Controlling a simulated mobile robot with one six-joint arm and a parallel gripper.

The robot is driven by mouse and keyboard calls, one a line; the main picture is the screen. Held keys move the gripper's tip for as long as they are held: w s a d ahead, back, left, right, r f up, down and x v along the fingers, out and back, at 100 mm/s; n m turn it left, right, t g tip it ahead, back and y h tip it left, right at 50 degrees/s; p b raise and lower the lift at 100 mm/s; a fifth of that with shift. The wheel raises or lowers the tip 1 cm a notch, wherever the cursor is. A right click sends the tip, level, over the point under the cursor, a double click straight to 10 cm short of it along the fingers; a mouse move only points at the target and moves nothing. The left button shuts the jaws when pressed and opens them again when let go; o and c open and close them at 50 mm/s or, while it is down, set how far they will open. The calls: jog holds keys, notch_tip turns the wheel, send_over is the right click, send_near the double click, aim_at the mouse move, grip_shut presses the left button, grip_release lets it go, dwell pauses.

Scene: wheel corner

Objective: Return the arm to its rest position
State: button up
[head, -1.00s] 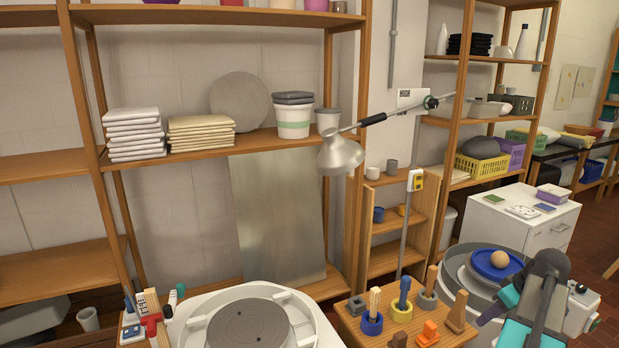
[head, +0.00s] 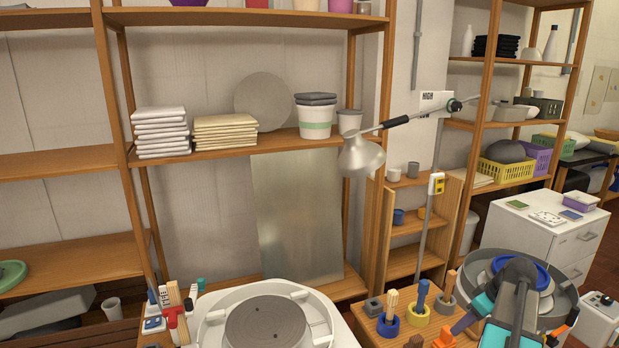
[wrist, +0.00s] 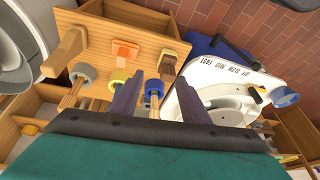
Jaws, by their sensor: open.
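My arm (head: 517,300) shows at the lower right in the head view, a dark link with teal and orange parts, in front of the right-hand wheel basin. My gripper (wrist: 157,98) shows in the wrist view with its two fingers spread apart and nothing held. My gripper's tips are not clear in the head view.
A pottery wheel (head: 265,325) stands at the front, with upright tools in rings to its right. A lamp (head: 362,157) hangs over the area. A blue plate (head: 537,268) lies in the basin, partly behind my arm. Shelves (head: 205,148) line the wall.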

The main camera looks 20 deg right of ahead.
jog(key=w+a+f+n+g+y, duration=0.1)
jog(key=w+a+f, duration=0.3)
jog(key=a, duration=0.5)
jog(key=w+a+f+n+g+y+p, duration=0.1)
jog(key=a+f+n, duration=0.1)
jog(key=a+f, duration=0.55)
jog(key=w+a+f+n+g+y, duration=0.1)
jog(key=w+a+f+g, duration=0.15)
jog(key=a+f, duration=0.45)
jog(key=s+a+f+n+g+p, duration=0.1)
jog(key=s+a+f, duration=0.25)
jog(key=a, duration=0.65)
jog(key=s+a+f+g+p, duration=0.1)
jog(key=s+a+f+g, duration=0.1)
jog(key=a+f, duration=0.5)
jog(key=s+a+f+m+g+h, duration=0.1)
jog(key=s+a+f+m+h, duration=0.1)
jog(key=s, duration=0.7)
jog(key=s+a+f+m+g+h, duration=0.1)
jog(key=s+a+f+m, duration=0.3)
jog(key=s+a, duration=0.4)
jog(key=shift+s+f+m+h+p, duration=0.3)
jog(key=shift+s+f+m+h, duration=0.15)
jog(key=shift+f+h, duration=0.35)
jog(key=shift+a, duration=0.15)
